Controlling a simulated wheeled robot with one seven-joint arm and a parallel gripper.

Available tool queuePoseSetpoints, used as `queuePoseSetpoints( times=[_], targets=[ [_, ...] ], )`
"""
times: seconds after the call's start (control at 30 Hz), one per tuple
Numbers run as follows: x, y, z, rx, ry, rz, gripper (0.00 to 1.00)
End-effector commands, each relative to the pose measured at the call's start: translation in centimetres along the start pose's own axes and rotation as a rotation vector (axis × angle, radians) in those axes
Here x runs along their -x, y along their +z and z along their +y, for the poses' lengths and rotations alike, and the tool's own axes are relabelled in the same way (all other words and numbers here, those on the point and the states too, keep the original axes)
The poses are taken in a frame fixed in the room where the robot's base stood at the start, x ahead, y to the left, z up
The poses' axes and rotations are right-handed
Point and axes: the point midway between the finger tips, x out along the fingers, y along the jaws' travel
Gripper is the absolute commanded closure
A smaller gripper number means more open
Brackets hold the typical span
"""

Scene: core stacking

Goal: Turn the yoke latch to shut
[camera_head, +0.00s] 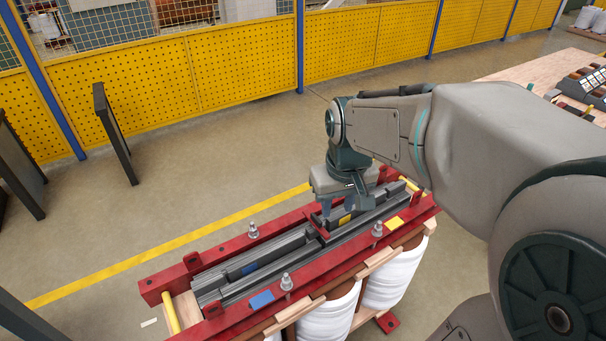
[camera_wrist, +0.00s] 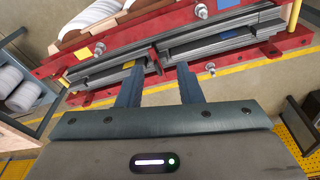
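The yoke latch appears to be the small dark-red bar (camera_wrist: 154,60) across the grey laminated core, in line with the gap between the fingertips in the wrist view. In the head view it shows as a red piece (camera_head: 318,230) beside the fingers. My gripper (camera_wrist: 158,76) is open, with its two blue-grey fingers apart and nothing clamped between them. In the head view my gripper (camera_head: 345,208) points down over the right half of the core. I cannot tell whether a finger touches the latch. The grey core (camera_head: 240,262) lies between two red clamp beams (camera_head: 220,247).
Bolts with nuts (camera_head: 253,231) stand up from the red beams. Blue (camera_head: 262,299) and yellow (camera_head: 394,223) labels mark the assembly. White coils (camera_head: 327,318) hang below. A yellow perforated fence (camera_head: 240,70) runs behind. A wooden table (camera_head: 530,66) with parts stands at right.

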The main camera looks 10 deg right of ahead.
Motion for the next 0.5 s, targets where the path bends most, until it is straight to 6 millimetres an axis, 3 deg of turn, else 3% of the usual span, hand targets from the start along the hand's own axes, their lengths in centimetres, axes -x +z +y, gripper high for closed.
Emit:
queuePoseSetpoints(
  times=[0.2,0.5],
  targets=[
    [-2.8,-6.0,0.8,0.088,-0.011,-0.06,0.67],
    [-8.0,-12.6,1.9,0.2,-0.029,-0.128,0.67]
  ],
)
